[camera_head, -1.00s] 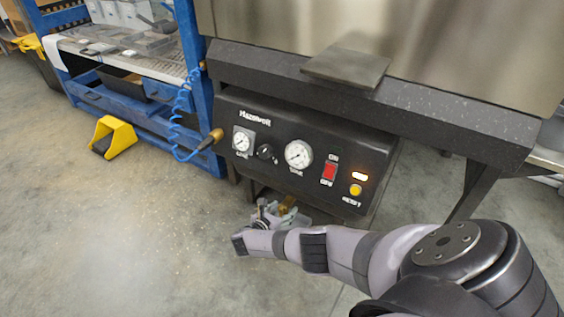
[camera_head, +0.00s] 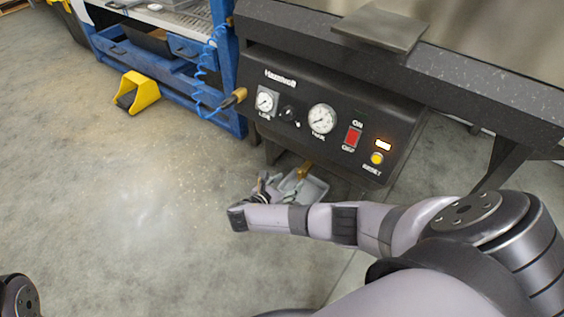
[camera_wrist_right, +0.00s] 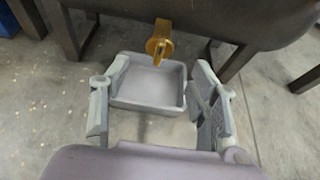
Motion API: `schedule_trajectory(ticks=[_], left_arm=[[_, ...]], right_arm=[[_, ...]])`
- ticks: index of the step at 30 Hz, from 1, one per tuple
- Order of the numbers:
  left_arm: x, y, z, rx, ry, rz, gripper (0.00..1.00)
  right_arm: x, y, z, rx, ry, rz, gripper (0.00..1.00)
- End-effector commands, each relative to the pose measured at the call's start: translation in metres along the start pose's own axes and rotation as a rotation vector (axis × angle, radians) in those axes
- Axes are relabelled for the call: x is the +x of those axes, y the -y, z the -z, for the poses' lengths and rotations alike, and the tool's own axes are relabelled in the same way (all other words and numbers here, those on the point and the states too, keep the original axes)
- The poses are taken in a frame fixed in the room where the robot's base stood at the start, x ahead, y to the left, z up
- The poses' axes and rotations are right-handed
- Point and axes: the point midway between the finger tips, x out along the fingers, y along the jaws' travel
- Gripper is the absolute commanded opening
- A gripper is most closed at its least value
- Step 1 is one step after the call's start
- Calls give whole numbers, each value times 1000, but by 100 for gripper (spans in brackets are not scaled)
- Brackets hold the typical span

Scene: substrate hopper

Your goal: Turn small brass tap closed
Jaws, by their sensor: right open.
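The small brass tap (camera_wrist_right: 160,42) hangs under the dark control box in the right wrist view, above a grey tray. In the head view the tap (camera_head: 304,170) is a small golden piece below the box's lower edge. My right gripper (camera_head: 270,183) is just left of the tap in the head view, partly hidden by my own wrist. In the wrist view my right gripper (camera_wrist_right: 158,100) is open and empty. Its two fingers stand apart, with the tap ahead of the gap and not between them. My left gripper is not in view.
The control box (camera_head: 335,85) has gauges, a red switch and a yellow button. The grey tray (camera_wrist_right: 150,103) sits below the tap. Dark legs flank the tap. A blue bench (camera_head: 185,75) and yellow pedal (camera_head: 137,92) stand left.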

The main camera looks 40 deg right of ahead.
Motion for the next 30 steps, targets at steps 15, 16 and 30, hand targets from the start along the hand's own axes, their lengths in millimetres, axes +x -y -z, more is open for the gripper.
schedule_trajectory(ticks=[15,16,30], left_arm=[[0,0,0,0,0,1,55],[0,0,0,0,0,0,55],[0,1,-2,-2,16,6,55]], right_arm=[[-29,0,0,0,0,0,55],[-29,0,0,0,0,0,55],[-54,-18,28,67,-148,-108,55]])
